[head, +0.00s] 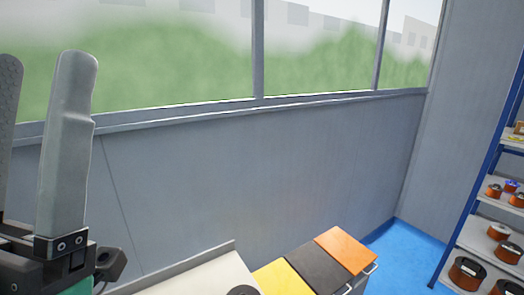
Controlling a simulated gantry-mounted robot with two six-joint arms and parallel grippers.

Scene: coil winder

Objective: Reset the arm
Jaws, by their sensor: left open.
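My left gripper (38,140) stands upright at the left edge of the head view, close to the camera. Its two grey fingers point up and are apart, with nothing between them. The left finger is partly cut off by the picture's edge. My right gripper is not in the head view.
A pale worktop (205,278) with a raised back edge is at the bottom. Yellow, black and orange bins (318,262) stand beside it. A blue shelf rack (478,215) with copper coils (468,270) is at the right. A grey wall (250,170) with windows closes the back. Blue floor (412,250) shows between.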

